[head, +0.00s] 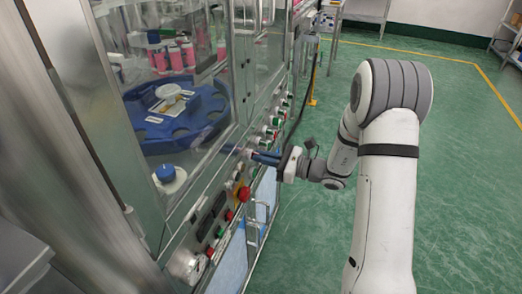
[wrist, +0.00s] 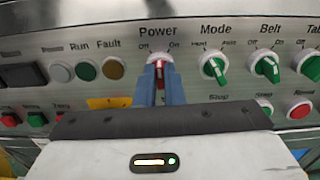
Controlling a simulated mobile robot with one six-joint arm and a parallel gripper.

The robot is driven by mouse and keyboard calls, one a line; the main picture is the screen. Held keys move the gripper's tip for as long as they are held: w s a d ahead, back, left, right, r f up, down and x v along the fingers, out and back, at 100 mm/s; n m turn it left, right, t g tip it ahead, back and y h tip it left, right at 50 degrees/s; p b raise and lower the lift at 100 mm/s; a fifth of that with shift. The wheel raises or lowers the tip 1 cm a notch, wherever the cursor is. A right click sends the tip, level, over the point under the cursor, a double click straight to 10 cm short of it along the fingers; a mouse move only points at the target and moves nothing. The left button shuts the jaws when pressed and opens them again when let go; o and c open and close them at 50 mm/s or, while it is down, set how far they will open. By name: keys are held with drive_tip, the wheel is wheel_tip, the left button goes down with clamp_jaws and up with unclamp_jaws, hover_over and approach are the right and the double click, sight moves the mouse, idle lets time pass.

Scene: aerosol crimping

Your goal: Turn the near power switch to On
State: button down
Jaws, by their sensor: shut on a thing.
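The near power switch (wrist: 159,68) is a red-handled knob on a pale collar under the label "Power", with Off to its left and On to its right. Its red handle looks about upright, and I cannot tell exactly which mark it points to. The two blue fingers of my gripper (wrist: 160,82) are shut on the knob, one on each side. In the head view my gripper (head: 264,157) reaches the machine's front panel from the right, and the switch is hidden there by the fingers.
Green Mode (wrist: 214,68) and Belt (wrist: 267,66) knobs sit right of the switch. Run (wrist: 86,69) and Fault (wrist: 113,68) lamps are to its left. A red emergency button (head: 244,194) sticks out nearby. Open green floor (head: 465,190) lies right of the machine.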

drive_tip(key=shift+w+d+r+m+p, duration=0.1)
drive_tip(key=shift+m+p, duration=0.75)
drive_tip(key=shift+m, duration=0.15)
drive_tip(key=shift+w+d+r+m+p, duration=0.1)
drive_tip(key=shift+w+m+p, duration=0.05)
drive_tip(key=shift+m+p, duration=0.75)
drive_tip(key=shift+w+r+m+p, duration=0.1)
drive_tip(key=shift+m+p, duration=0.65)
drive_tip(key=shift+m, duration=0.35)
drive_tip(key=shift+f+m, duration=0.1)
drive_tip(key=shift+m, duration=0.2)
drive_tip(key=c, duration=1.6)
unclamp_jaws()
drive_tip(key=shift+f, duration=0.1)
drive_tip(key=shift+c, duration=0.2)
drive_tip(key=shift+o, duration=0.5)
drive_tip(key=shift+s, duration=0.1)
drive_tip(key=shift+d+f, duration=0.1)
drive_tip(key=v, duration=0.7)
drive_tip(key=shift+d+b, duration=0.25)
drive_tip(key=shift+b, duration=0.05)
